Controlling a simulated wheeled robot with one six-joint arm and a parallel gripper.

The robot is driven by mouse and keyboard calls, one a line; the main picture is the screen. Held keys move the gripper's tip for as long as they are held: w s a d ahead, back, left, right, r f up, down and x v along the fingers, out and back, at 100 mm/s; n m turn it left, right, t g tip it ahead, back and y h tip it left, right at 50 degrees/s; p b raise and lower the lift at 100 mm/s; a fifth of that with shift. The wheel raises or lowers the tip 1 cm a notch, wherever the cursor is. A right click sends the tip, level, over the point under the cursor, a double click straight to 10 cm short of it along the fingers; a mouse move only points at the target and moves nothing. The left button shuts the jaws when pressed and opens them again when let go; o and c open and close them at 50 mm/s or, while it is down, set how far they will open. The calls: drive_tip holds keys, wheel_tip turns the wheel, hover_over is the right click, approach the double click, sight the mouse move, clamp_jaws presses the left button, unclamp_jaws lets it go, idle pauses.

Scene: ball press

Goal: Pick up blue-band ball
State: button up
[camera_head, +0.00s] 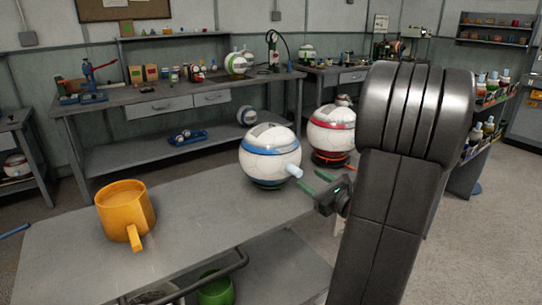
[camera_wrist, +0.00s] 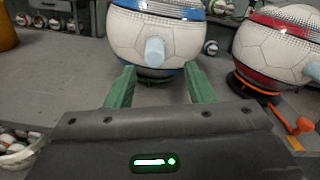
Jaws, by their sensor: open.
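The blue-band ball (camera_head: 270,156) is white with a blue stripe and a pale blue peg on its side. It sits on a dark base on the grey table (camera_head: 190,215). My gripper (camera_head: 317,187) is open and empty, just right of the ball in the head view. In the wrist view the ball (camera_wrist: 155,38) is straight ahead, its peg pointing towards me. The two green fingers of my gripper (camera_wrist: 160,85) are spread below the peg, with nothing between them. Whether the fingertips touch the ball or its base, I cannot tell.
A red-band ball (camera_head: 332,132) stands on a base with an orange knob (camera_wrist: 304,125), close right of the blue-band ball. An orange mug (camera_head: 125,210) stands at the table's left. The table between mug and ball is clear. A workbench (camera_head: 150,103) stands behind.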

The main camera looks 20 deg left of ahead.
sight(300, 174)
drive_tip(key=shift+s+a+b+x, duration=0.1)
drive_tip(key=shift+s+b+x, duration=0.05)
drive_tip(key=shift+x, duration=1.6)
drive_tip(key=shift+s+a+b+x, duration=0.15)
drive_tip(key=shift+x, duration=1.6)
drive_tip(key=shift+c, duration=0.2)
clamp_jaws()
